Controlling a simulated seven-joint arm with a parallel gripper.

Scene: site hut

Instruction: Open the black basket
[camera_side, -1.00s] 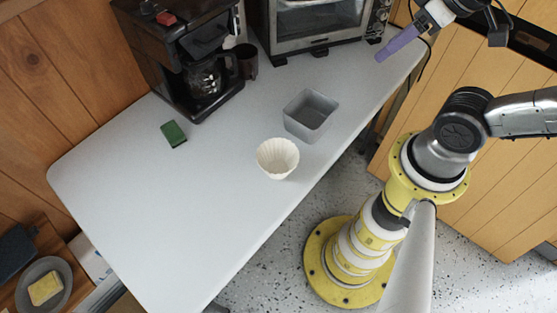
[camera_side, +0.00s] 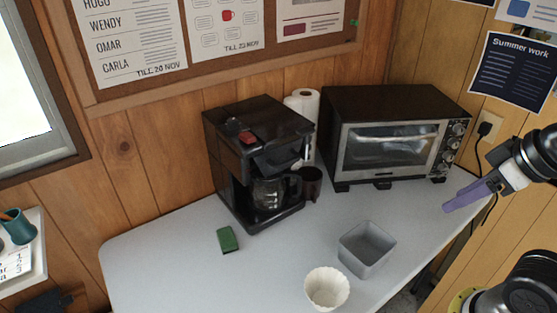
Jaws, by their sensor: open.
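The black coffee maker (camera_side: 240,150) stands on the grey table near the wall. Its black basket (camera_side: 278,157) is the dark part under the top, above the glass carafe (camera_side: 268,192). The basket looks in place in the machine, but dark-on-dark detail hides its edges. My gripper (camera_side: 449,207), with purple fingers, hangs at the right over the table's right end, in front of the toaster oven's right side. It is open and empty, well apart from the coffee maker. The gap between its fingers is hard to see from here.
A toaster oven (camera_side: 388,140) and a paper towel roll (camera_side: 302,105) stand at the back. A dark mug (camera_side: 311,184) is beside the carafe. A grey bin (camera_side: 366,250), a white paper filter (camera_side: 327,289) and a green sponge (camera_side: 228,239) are on the table (camera_side: 170,265). The left front is clear.

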